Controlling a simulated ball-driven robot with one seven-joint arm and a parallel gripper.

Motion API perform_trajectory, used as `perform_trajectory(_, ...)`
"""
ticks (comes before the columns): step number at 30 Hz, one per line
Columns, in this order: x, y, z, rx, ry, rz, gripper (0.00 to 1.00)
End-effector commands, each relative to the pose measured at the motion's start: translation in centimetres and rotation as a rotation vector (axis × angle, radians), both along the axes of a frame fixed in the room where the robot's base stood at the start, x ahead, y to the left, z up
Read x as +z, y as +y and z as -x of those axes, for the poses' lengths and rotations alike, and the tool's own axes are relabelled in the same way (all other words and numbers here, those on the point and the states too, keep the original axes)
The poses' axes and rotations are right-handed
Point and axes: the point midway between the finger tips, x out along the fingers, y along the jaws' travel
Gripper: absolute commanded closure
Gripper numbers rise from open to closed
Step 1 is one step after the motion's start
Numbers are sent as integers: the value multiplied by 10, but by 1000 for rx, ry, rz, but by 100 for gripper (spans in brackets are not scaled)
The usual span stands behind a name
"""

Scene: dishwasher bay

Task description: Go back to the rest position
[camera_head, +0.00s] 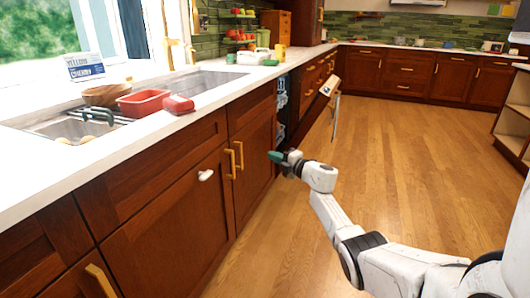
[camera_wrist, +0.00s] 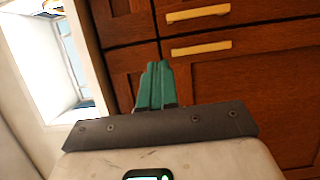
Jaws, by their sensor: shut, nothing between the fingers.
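My gripper (camera_head: 274,156) is at the end of my white arm, in front of the lower cabinets and just short of the dishwasher bay in the head view. Its green fingers (camera_wrist: 155,84) are together in the wrist view, with nothing between them. Behind the fingers, the wrist view shows brown cabinet fronts with gold handles (camera_wrist: 198,13). The gripper is apart from the counter, which lies above it and to its left in the head view.
The dishwasher door (camera_head: 331,86) stands partly open beyond my gripper, with a rack (camera_head: 282,92) inside. A red tray (camera_head: 143,102), a brown bowl (camera_head: 104,95) and a red object (camera_head: 178,104) are by the sink. The wooden floor (camera_head: 420,140) to the right is clear.

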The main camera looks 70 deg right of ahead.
Motion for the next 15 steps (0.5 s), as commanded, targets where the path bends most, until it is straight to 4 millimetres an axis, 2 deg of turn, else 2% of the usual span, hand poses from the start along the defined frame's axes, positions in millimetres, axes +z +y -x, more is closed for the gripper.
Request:
perform_trajectory(10,-1,1,5,0,-1,-2,100)
perform_trajectory(13,-2,9,-5,-18,-21,-17,100)
perform_trajectory(15,-4,21,-19,-50,-55,-48,100)
